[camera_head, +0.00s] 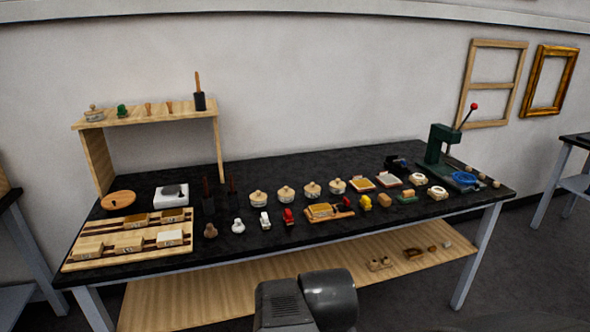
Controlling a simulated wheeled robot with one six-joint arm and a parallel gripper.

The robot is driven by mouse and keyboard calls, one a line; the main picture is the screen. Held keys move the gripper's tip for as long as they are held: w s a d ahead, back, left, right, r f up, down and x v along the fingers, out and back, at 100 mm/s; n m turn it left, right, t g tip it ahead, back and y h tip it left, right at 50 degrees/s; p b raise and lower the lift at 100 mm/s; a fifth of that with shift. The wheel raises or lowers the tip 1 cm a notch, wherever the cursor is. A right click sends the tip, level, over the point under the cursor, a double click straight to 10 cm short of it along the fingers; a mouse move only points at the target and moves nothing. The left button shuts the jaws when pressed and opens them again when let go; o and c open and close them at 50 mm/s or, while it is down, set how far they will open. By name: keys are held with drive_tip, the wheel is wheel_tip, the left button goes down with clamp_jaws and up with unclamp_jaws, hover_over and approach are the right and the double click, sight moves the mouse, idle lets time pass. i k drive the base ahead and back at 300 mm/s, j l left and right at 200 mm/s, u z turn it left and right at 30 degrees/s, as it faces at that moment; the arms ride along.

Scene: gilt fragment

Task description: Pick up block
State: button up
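Several pale wooden blocks with dark marks on their front faces sit on a slatted wooden tray (72,264) at the left end of the black table. The front row has a left block (89,248), a middle block (128,244) and a right block (169,238). Browner blocks (173,215) lie in the row behind. A small tan block (384,200) stands right of the table's middle. I cannot tell which block the task names. Part of my arm shows at the bottom centre, in front of the table. My gripper's fingers are not visible.
The black table (280,178) carries several lidded pots (286,194), small figures and a green press (437,150) at right. A wooden shelf (150,116) stands at back left. A lower wooden shelf (200,298) holds small items. The table's back middle is clear.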

sight(323, 209)
drive_tip(key=i+j, duration=0.1)
drive_tip(key=i, duration=0.4)
drive_tip(key=i+z, duration=0.1)
drive_tip(key=i, duration=0.4)
drive_tip(key=i+j, duration=0.2)
drive_tip(key=i, duration=0.3)
